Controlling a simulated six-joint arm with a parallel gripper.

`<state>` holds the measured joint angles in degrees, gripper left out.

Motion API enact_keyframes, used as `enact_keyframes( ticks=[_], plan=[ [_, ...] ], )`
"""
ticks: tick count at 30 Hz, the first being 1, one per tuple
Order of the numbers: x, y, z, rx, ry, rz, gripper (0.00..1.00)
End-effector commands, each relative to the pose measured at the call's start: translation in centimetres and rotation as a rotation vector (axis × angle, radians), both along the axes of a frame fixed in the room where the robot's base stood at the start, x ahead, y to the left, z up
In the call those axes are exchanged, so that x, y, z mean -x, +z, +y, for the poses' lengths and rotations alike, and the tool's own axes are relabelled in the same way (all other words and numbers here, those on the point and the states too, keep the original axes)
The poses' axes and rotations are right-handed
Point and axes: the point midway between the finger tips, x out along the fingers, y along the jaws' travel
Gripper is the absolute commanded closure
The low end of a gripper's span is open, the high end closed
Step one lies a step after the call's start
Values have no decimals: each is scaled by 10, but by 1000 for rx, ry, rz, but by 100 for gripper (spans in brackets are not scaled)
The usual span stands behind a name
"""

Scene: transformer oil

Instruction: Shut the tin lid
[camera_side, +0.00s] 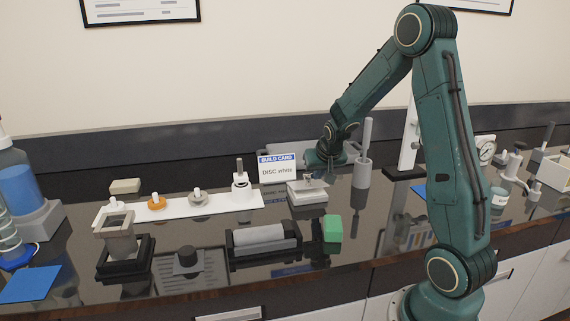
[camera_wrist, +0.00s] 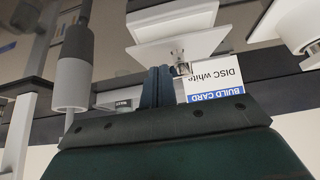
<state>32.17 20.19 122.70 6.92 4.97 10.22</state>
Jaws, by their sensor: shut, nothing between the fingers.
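A small white box (camera_side: 307,194), which I take to be the tin, stands on the dark bench right of the build card. A pale plate with a small metal knob is at its top; I cannot tell whether this lid is fully shut. In the wrist view the white box (camera_wrist: 172,20) shows with its wider plate (camera_wrist: 165,50) and the metal knob (camera_wrist: 182,69). My gripper (camera_side: 316,172) is just behind and above the box, pointing down. In the wrist view my gripper (camera_wrist: 158,70) has its fingers together, empty, close to the plate and beside the knob; contact is unclear.
A grey post (camera_side: 363,170) stands close right of the box. The build card (camera_side: 277,168) reading "DISC white" stands behind left. A green block (camera_side: 333,228) and a black cradle with a pale roll (camera_side: 264,240) lie in front. A white strip (camera_side: 180,206) holds small parts.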

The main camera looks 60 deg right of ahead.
Motion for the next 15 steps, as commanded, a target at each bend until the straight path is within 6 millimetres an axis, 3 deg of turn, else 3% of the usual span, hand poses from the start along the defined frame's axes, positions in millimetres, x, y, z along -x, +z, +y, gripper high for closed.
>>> enact_keyframes(
  ticks=[15],
  plan=[
    [3, -11, 3, -1, 0, 1, 100]
  ],
)
